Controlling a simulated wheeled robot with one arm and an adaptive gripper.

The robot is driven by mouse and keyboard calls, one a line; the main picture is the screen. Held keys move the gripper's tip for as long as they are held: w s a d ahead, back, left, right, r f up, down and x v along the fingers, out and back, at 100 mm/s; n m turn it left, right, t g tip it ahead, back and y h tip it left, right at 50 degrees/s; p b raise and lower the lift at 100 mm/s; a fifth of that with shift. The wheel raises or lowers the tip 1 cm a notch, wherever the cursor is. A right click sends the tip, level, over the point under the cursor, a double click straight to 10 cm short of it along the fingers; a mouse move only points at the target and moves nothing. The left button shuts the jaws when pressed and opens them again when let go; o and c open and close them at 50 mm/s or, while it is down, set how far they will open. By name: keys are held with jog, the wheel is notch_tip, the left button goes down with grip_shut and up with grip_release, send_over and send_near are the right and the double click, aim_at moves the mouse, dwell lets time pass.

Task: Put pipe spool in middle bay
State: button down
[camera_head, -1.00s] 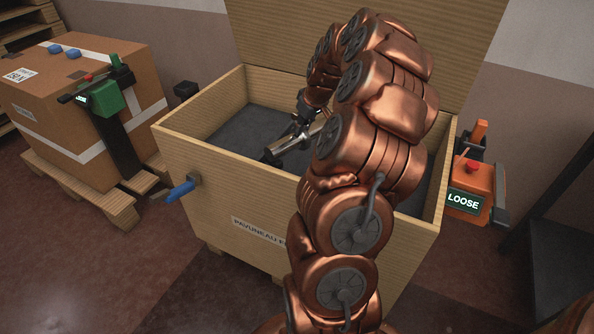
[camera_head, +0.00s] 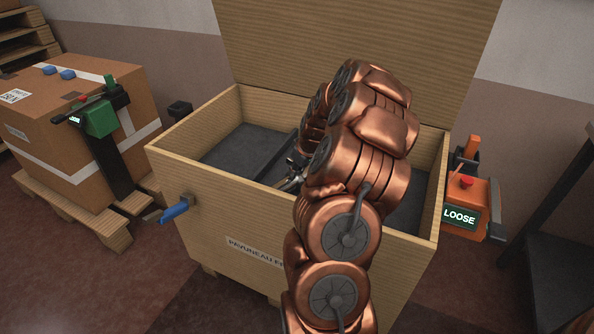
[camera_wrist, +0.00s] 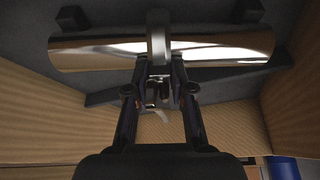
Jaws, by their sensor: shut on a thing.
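The pipe spool (camera_wrist: 100,52) is a shiny metal cylinder with a raised band around its middle. It lies crosswise near the top of the wrist view. My gripper (camera_wrist: 160,72) is shut on it at the middle band. In the head view my gripper (camera_head: 293,180) is inside the open wooden crate (camera_head: 215,205), behind the front wall, and my arm hides most of the spool. The crate has a dark padded floor (camera_head: 240,150) and a dark divider bar (camera_head: 276,157). I cannot tell which bay the spool is over, or whether it touches the floor.
The crate's raised lid (camera_head: 350,50) stands at the back. A blue-handled latch (camera_head: 175,212) sticks out at the front left. An orange device reading LOOSE (camera_head: 466,205) is on the right side. A cardboard box (camera_head: 60,120) on a pallet stands left; a dark shelf (camera_head: 560,220) stands right.

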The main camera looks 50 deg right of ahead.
dwell(0.3)
jog(key=c, duration=1)
grip_release()
jog(key=shift+r, duration=0.1)
